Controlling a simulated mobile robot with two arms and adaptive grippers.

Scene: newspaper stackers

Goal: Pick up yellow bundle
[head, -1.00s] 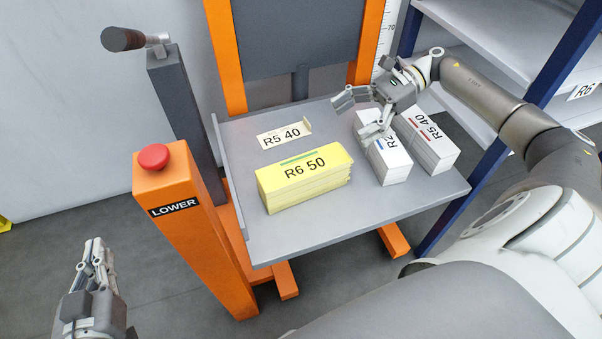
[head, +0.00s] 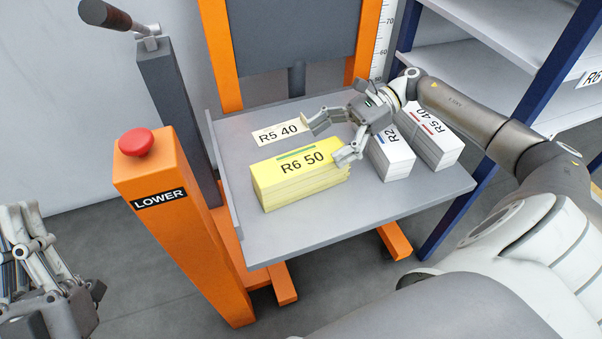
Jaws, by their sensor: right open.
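The yellow bundle (head: 298,188), marked R6 50, lies on the grey platform (head: 330,222) in the head view. My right gripper (head: 328,142) is open and empty, with its fingers spread toward the left. It is at the bundle's right end, one finger near the back right corner and the other near the front right corner. I cannot tell whether a finger touches the bundle. My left gripper (head: 25,225) is at the lower left edge, away from the platform and partly cut off; its jaw opening is unclear.
Two white bundles, R2 (head: 393,165) and R5 40 (head: 432,145), stand right of the yellow one. An R5 40 label (head: 278,135) lies behind it. An orange post (head: 185,235) with a red button (head: 136,142) stands left. Blue-framed shelves (head: 535,110) are at right.

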